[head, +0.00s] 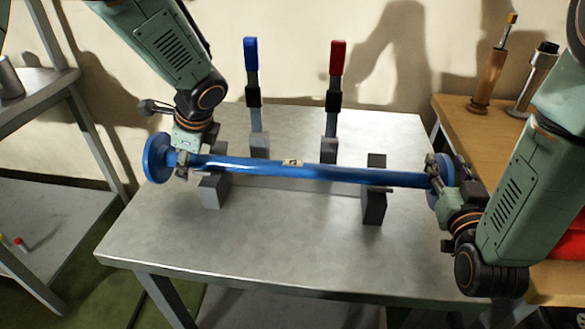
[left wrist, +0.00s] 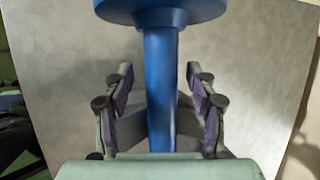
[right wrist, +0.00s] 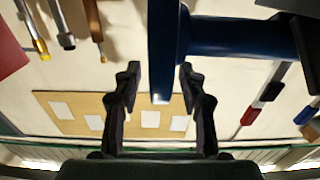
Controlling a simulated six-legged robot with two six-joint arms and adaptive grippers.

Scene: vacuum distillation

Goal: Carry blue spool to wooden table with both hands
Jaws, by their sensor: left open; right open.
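The blue spool (head: 265,168) is a long rod with a round flange at each end. It lies level across dark grey support blocks (head: 374,206) on a metal table. My left gripper (head: 188,160) is at its left end, just inside the flange. In the left wrist view the open fingers (left wrist: 160,85) stand either side of the rod (left wrist: 161,75). My right gripper (head: 436,172) is at the right flange. In the right wrist view the open fingers (right wrist: 158,75) flank the flange edge (right wrist: 163,60), with gaps visible. The wooden table (head: 452,115) is at the right.
A blue-handled clamp (head: 251,60) and a red-handled clamp (head: 337,62) stand upright behind the spool. The metal table's front (head: 270,245) is clear. A wooden cylinder (head: 488,80) and a metal cylinder (head: 534,80) stand on the wooden table. A grey shelf (head: 50,195) is at left.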

